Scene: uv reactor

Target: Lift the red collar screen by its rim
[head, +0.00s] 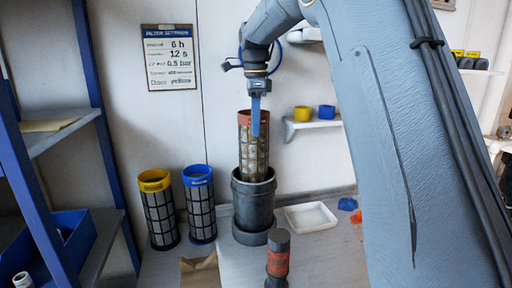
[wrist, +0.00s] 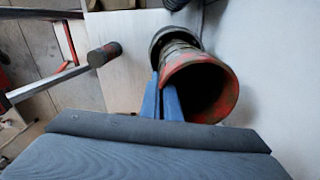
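The red collar screen (head: 245,160) is a mesh cylinder with brownish, dirty panels and a red top collar. It stands upright, mostly above the dark housing (head: 254,205), with its lower end at or inside the housing mouth. My gripper (head: 256,126) comes down from above, its blue fingers at the collar's front edge. In the wrist view my gripper (wrist: 163,88) has its two fingers close together at the left edge of the red collar (wrist: 232,95), seemingly pinching the rim. The contact itself is partly hidden.
A yellow-collared screen (head: 156,210) and a blue-collared screen (head: 200,205) stand left of the housing. A white tray (head: 311,217) lies to its right. A dark cylinder with a red band (head: 278,262) stands in front. A wall shelf (head: 312,124) holds yellow and blue cups.

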